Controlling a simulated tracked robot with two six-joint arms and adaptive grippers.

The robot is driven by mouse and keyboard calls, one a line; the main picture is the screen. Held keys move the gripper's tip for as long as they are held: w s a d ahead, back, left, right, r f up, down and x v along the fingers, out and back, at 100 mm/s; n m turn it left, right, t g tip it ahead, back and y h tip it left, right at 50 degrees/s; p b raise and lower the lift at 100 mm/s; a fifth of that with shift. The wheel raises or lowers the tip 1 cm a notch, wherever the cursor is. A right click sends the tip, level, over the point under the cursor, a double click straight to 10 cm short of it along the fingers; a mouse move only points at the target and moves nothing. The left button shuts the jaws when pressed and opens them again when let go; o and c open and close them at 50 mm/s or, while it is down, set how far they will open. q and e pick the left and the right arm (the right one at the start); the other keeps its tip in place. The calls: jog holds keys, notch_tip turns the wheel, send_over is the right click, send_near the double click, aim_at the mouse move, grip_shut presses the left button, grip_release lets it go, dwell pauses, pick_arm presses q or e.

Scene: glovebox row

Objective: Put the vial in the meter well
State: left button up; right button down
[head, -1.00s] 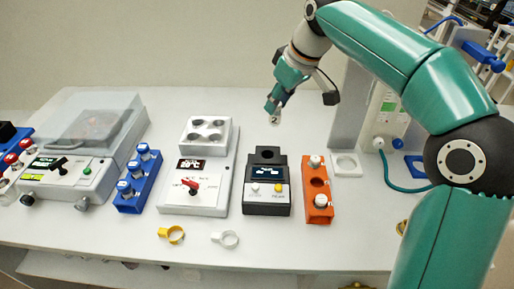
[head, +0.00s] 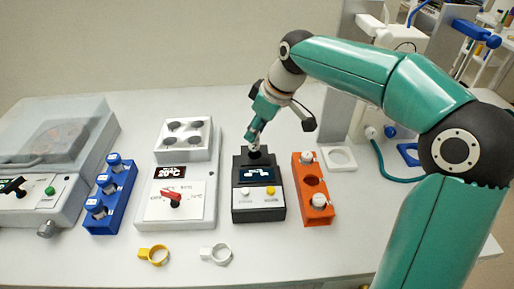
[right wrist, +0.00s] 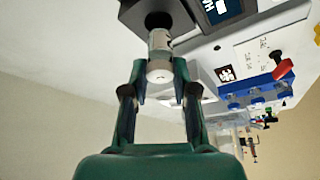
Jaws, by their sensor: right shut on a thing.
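The vial (right wrist: 159,45), pale with a white cap, is held between the two fingers of my right gripper (right wrist: 160,80). In the right wrist view its far end is at the dark round well of the black meter (right wrist: 133,12). I cannot tell how deep it reaches. In the head view my right gripper (head: 255,146) is directly above the back of the meter (head: 258,204), over the well, and mostly hides the vial. The meter has a lit display, a white button and a yellow button. My left gripper is not in view.
An orange rack (head: 314,188) with two white-capped vials and an empty middle hole stands right of the meter. A white heater block (head: 185,150) and a blue rack (head: 110,195) are to the left. Yellow (head: 153,255) and white (head: 217,254) rings lie in front.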

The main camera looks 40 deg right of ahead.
aim_at(256, 151)
jog(key=shift+f+b, duration=0.3)
jog(key=shift+f, duration=2.35)
jog(key=shift+f, duration=0.1)
jog(key=c, duration=0.9)
grip_release()
jog(key=shift+s, duration=0.1)
jog(key=p+v, duration=0.1)
jog(key=v, duration=1.1)
jog(key=shift+d, duration=0.1)
